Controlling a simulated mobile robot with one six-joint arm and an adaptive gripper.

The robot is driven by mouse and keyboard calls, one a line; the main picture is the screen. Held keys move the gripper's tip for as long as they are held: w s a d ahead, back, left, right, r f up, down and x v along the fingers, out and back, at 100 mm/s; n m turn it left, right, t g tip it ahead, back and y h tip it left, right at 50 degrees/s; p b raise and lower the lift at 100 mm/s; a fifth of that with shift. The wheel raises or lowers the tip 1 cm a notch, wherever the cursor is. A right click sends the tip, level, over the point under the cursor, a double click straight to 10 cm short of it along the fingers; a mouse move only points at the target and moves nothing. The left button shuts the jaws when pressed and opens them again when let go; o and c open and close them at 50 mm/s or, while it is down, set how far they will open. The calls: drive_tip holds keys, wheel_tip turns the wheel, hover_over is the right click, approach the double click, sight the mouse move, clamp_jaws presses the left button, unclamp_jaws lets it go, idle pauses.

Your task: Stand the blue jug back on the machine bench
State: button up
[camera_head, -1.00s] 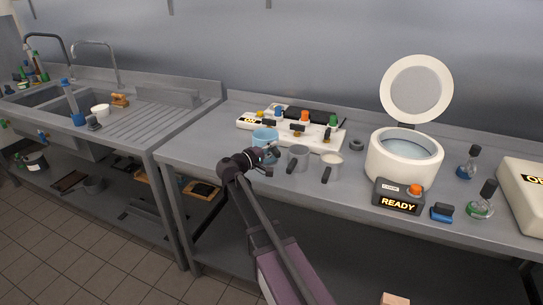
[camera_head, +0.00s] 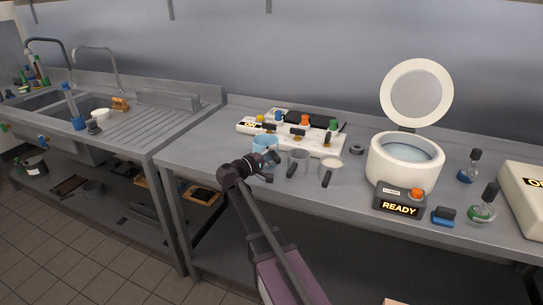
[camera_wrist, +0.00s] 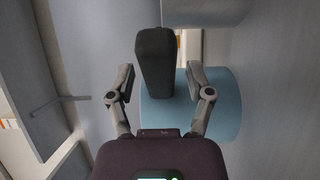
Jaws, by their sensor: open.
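The blue jug (camera_head: 265,143) stands upright on the machine bench (camera_head: 205,153), near its left front part. In the wrist view its light blue body (camera_wrist: 226,105) fills the area behind the fingers, and its dark handle (camera_wrist: 154,62) reaches between them. My gripper (camera_head: 259,166) is at the jug's front side; in the wrist view its two open fingers (camera_wrist: 160,85) stand on either side of the handle, with a gap visible on each side. My gripper hides part of the jug's lower front in the head view.
A grey jug (camera_head: 298,161) and a white-filled jug (camera_head: 331,171) stand just right of the blue one. A white panel with coloured knobs (camera_head: 290,133) lies behind. A round white machine (camera_head: 403,165) with raised lid stands further right. The bench is clear to the left.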

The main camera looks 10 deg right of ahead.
drive_tip(key=shift+r, duration=0.2)
drive_tip(key=v, duration=1.2)
drive_tip(key=shift+c, duration=0.4)
idle(1.4)
drive_tip(key=shift+f, duration=0.1)
